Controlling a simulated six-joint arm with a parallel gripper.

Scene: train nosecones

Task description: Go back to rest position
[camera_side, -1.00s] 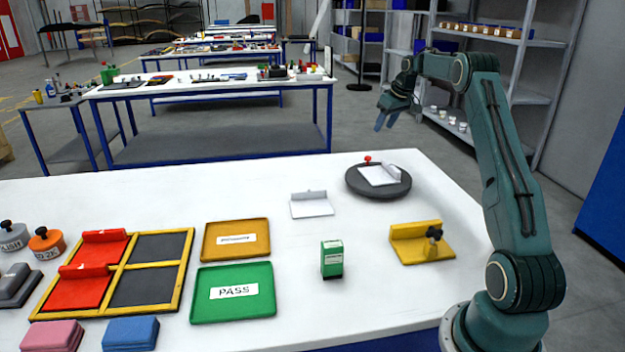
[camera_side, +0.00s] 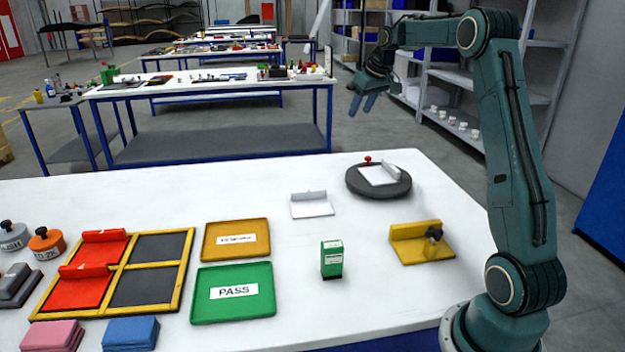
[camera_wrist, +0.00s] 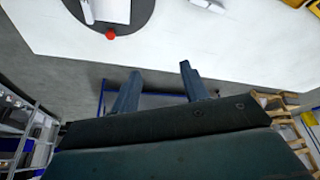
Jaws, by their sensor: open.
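My gripper (camera_side: 362,104) is raised in the air beyond the far edge of the white table, up and behind the dark round turntable. It is open, with its two blue fingers apart and nothing between them. In the wrist view the fingers (camera_wrist: 157,85) are spread, with the floor and the table's far edge beyond them. The round turntable (camera_side: 360,186) carries a white L-shaped part (camera_side: 380,174) and has a red knob (camera_side: 367,160) at its far rim.
On the table are a yellow fixture (camera_side: 422,246), a green stamp-like block (camera_side: 331,261), a white L-shaped part (camera_side: 312,207), an amber tray (camera_side: 236,255), a green PASS tray (camera_side: 232,310) and a yellow-framed rack (camera_side: 187,263) with two red parts. Shelves (camera_side: 535,100) stand behind my arm.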

